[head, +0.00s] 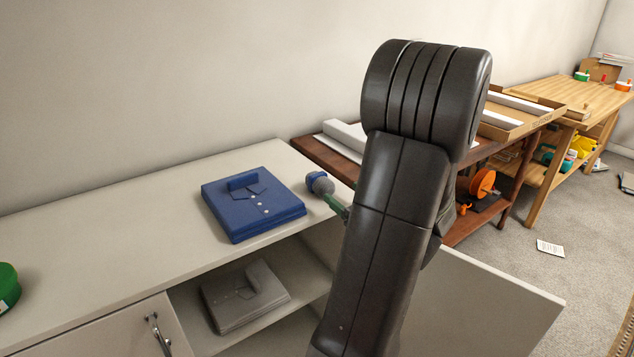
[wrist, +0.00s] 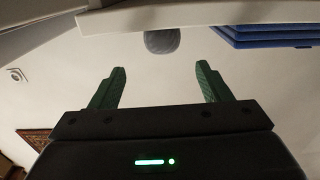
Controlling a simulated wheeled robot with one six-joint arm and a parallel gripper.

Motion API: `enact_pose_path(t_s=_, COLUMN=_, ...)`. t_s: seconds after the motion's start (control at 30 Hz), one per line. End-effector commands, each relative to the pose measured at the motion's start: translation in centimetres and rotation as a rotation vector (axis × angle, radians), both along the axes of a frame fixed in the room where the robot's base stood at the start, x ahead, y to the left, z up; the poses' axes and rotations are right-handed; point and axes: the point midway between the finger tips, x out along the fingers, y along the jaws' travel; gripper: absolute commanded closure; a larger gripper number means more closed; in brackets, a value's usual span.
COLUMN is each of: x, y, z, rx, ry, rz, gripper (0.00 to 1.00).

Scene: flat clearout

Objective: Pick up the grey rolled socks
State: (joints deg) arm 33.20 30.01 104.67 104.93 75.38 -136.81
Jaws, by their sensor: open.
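The grey rolled socks (head: 323,187) lie near the right end of the pale cabinet top in the head view, with a small blue patch beside or behind them. In the wrist view the socks (wrist: 162,41) are a round grey shape ahead of the fingertips, centred between them. My gripper (wrist: 161,68) is open and empty, its two green fingers apart and short of the socks. In the head view my arm hides most of the gripper; a green finger (head: 336,205) shows close to the socks.
A folded blue shirt (head: 252,204) lies left of the socks, and also shows in the wrist view (wrist: 265,36). Grey folded clothing (head: 243,296) lies on the shelf below. A green object (head: 8,288) stands at far left. A cabinet door (head: 490,305) hangs open at right.

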Motion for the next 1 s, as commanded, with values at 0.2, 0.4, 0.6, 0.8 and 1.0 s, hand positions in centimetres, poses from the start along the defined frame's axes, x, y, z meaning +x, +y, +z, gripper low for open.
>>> enact_pose_path(t_s=0.2, x=3.2, y=2.4, z=0.0, rx=0.001, ry=0.001, rz=0.003, gripper=0.29)
enact_pose_path(t_s=0.4, x=4.4, y=3.3, z=0.0, rx=0.002, ry=0.001, rz=0.001, gripper=0.29)
enact_pose_path(t_s=0.6, x=6.0, y=5.0, z=-0.2, rx=0.004, ry=0.003, rz=0.003, gripper=0.29)
enact_pose_path(t_s=0.8, x=8.0, y=6.5, z=-0.3, rx=0.002, ry=0.002, rz=0.001, gripper=0.29)
enact_pose_path(t_s=1.0, x=8.3, y=6.6, z=-0.4, rx=0.002, ry=0.002, rz=-0.001, gripper=0.29)
